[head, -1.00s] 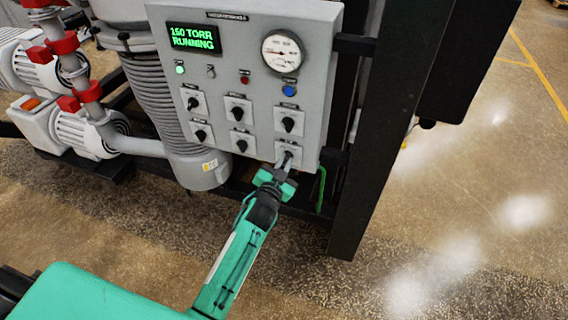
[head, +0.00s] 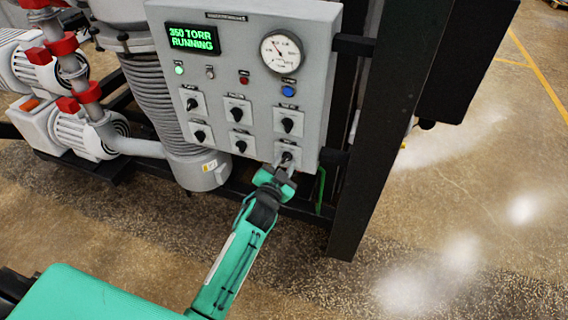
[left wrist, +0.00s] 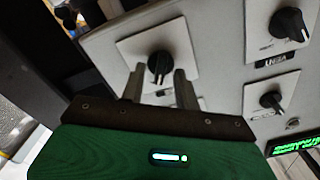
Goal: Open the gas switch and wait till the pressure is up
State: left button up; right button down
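The gas switch appears to be the black knob at the lower right of the grey control panel (head: 255,95); its label is too small to read in the head view. The knob (head: 286,156) also shows in the left wrist view (left wrist: 160,66). My left gripper (head: 283,171) is just below and in front of it. In the left wrist view its two fingers (left wrist: 158,82) stand apart, empty, with the knob just beyond the gap between their tips. The green display (head: 192,39) reads 350 TORR RUNNING. The round pressure gauge (head: 282,51) is at the panel's upper right. My right gripper is out of view.
Several other black knobs (head: 237,113) sit close above and left of this one. A blue button (head: 288,91) is under the gauge. A black post (head: 372,140) stands right of the panel. White pumps with red clamps (head: 87,92) are at left. The floor at right is clear.

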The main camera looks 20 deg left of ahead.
pick_arm(q)
jog(key=shift+s+f, duration=0.2)
jog(key=shift+s, duration=0.35)
jog(key=s+b, duration=0.4)
jog(key=s, duration=0.8)
jog(key=shift+s+a+r, duration=0.2)
jog(key=shift+s, duration=0.2)
jog(key=shift+f, duration=0.1)
